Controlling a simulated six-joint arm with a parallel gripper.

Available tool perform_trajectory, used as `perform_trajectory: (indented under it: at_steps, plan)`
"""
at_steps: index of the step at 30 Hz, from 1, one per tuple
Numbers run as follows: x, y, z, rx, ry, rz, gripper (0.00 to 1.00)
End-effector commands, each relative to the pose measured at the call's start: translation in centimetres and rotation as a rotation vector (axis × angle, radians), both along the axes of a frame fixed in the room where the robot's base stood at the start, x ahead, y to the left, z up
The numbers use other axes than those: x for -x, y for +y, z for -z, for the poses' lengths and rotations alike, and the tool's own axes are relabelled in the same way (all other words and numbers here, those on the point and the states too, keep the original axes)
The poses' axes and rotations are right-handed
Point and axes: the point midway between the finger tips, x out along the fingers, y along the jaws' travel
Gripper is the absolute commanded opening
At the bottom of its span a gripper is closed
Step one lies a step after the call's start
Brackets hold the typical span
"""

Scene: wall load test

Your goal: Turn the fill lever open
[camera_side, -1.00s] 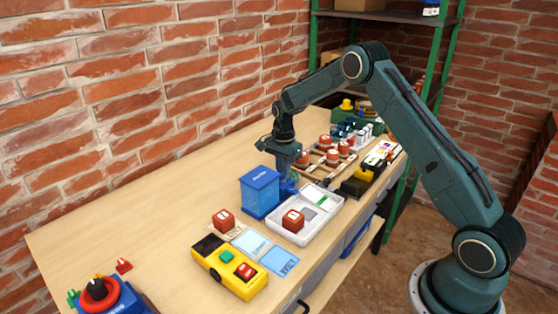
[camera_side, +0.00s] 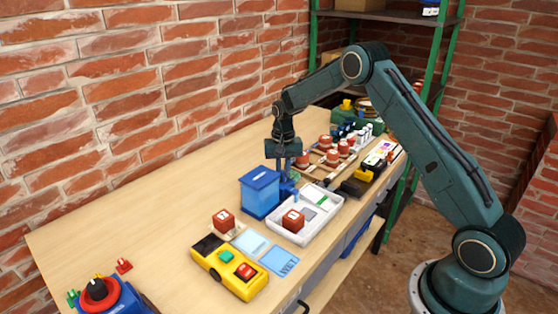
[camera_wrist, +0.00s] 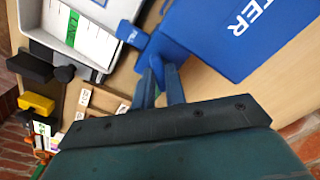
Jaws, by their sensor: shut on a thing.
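The blue water tank (camera_side: 259,192) stands on the bench beside the white tray. Its blue tap and fill lever (camera_side: 289,188) are on the tank's right side, under my gripper (camera_side: 287,168). In the wrist view, the tank (camera_wrist: 235,35) shows the letters "TER", and the blue tap part (camera_wrist: 135,37) juts out toward the tray. My gripper's two fingers (camera_wrist: 162,76) point down at the blue part by the tank and are shut on the lever. The fingertips and the gripped part are partly hidden.
The white tray (camera_side: 328,214) with a red-brown block lies close to the tap. Behind are a wooden rack (camera_side: 318,170) with several red-brown blocks and a black-and-yellow device (camera_side: 362,183). A yellow scale (camera_side: 230,268) stands in front.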

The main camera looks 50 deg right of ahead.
Motion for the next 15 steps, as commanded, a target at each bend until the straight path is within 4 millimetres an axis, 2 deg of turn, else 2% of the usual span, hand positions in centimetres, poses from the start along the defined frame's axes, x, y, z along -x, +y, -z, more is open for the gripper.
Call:
perform_trajectory:
  at_steps: [15]
  plan:
    - [-0.02,0.01,-0.14,0.001,-0.001,-0.488,0.00]
